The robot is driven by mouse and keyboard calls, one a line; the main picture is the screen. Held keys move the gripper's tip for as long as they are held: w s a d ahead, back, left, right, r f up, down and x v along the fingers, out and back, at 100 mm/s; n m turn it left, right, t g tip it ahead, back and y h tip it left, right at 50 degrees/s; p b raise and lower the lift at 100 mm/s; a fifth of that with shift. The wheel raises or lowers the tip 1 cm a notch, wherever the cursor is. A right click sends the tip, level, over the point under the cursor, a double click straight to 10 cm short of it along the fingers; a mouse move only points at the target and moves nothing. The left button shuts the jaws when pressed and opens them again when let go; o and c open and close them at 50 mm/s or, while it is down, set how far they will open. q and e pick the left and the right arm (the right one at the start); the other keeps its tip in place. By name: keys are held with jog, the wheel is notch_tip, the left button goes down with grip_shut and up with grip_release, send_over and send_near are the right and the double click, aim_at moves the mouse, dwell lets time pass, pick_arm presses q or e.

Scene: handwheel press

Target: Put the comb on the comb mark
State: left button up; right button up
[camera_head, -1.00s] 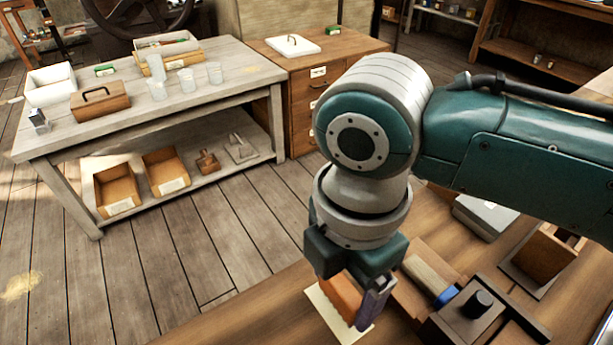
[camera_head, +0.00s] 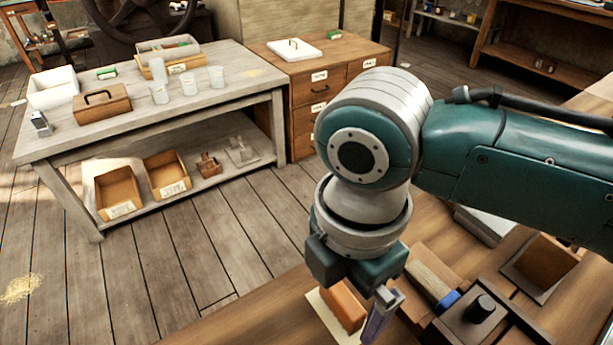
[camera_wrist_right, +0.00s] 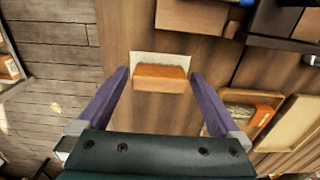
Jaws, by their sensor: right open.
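An orange-brown block, which I take for the comb (camera_head: 345,304), stands on a pale card, the apparent comb mark (camera_head: 322,312), on the wooden bench. In the wrist view the comb (camera_wrist_right: 160,79) covers the near part of the mark (camera_wrist_right: 160,60), whose pale strip shows beyond it. My right gripper (camera_wrist_right: 160,76) is open, with one purple finger on each side of the comb and a gap at both sides. In the head view this gripper (camera_head: 362,312) points down over the comb, and one finger is hidden. My left gripper is not in view.
A dark fixture with a black knob (camera_head: 481,308) and a blue-ended piece (camera_head: 448,299) stand right of the gripper. A grey table (camera_head: 240,95) with boxes and glasses stands across the floor.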

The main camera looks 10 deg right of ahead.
aim_at(344, 293)
notch_tip(344, 293, up, 12)
jog(key=p, duration=0.2)
jog(key=s+a+f+m+t+y, duration=0.25)
jog(key=s+m, duration=0.35)
jog(key=m, duration=0.3)
jog(key=s+d+m+h, duration=0.1)
jog(key=s+d+m, duration=0.2)
jog(key=d+m, duration=0.2)
jog(key=s+d+m+t+h, duration=0.1)
jog(key=s+d+m, duration=0.2)
jog(key=d+m, duration=0.3)
jog(key=shift+d+f, duration=0.4)
jog(key=shift+s, duration=0.15)
